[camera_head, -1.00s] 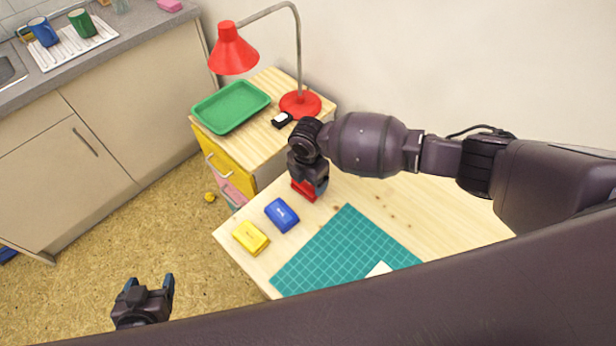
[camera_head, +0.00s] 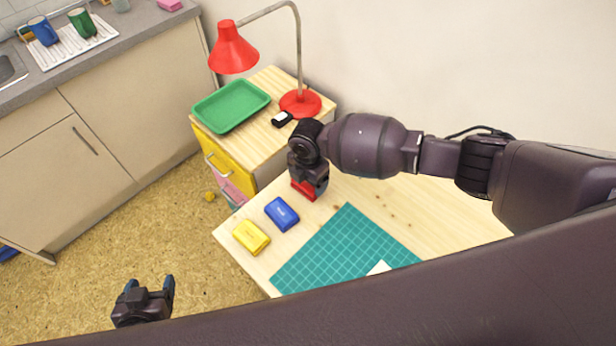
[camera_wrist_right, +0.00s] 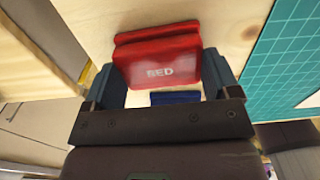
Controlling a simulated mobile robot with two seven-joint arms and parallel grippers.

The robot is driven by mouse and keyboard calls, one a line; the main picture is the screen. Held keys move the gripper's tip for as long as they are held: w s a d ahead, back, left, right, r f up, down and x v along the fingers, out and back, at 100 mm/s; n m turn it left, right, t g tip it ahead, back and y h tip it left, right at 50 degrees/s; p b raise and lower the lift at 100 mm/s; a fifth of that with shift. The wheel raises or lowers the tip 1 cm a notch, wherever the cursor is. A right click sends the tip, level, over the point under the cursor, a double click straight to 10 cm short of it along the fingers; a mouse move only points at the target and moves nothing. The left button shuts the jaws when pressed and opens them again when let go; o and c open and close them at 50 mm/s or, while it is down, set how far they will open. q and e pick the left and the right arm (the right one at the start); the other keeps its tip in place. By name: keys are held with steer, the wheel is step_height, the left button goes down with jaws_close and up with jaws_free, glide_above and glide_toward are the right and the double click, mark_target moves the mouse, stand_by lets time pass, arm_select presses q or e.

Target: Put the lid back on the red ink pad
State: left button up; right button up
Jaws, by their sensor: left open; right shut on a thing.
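The red lid (camera_wrist_right: 160,62), marked "RED", sits between the fingers of my right gripper (camera_wrist_right: 164,80), which is shut on it. A second red edge, the red ink pad's base (camera_wrist_right: 157,32), shows just beyond the lid in the right wrist view. The lid is at or right over the base; I cannot tell whether it is fully seated. In the head view my right gripper (camera_head: 312,188) is low over the table, with red (camera_head: 302,189) showing beside its fingers. My left gripper (camera_head: 148,285) is open and empty, away from the table over the floor.
A blue ink pad (camera_head: 281,214) and a yellow ink pad (camera_head: 251,238) stand on the wooden table near its left edge. A green cutting mat (camera_head: 340,246) lies in front. A red lamp (camera_head: 300,103) and green tray (camera_head: 231,105) stand on the drawer cabinet behind.

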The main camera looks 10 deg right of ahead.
stand_by(0.5)
steer(key=shift+f, duration=0.2)
stand_by(0.9)
steer(key=o, duration=0.8)
steer(key=shift+r, duration=0.1)
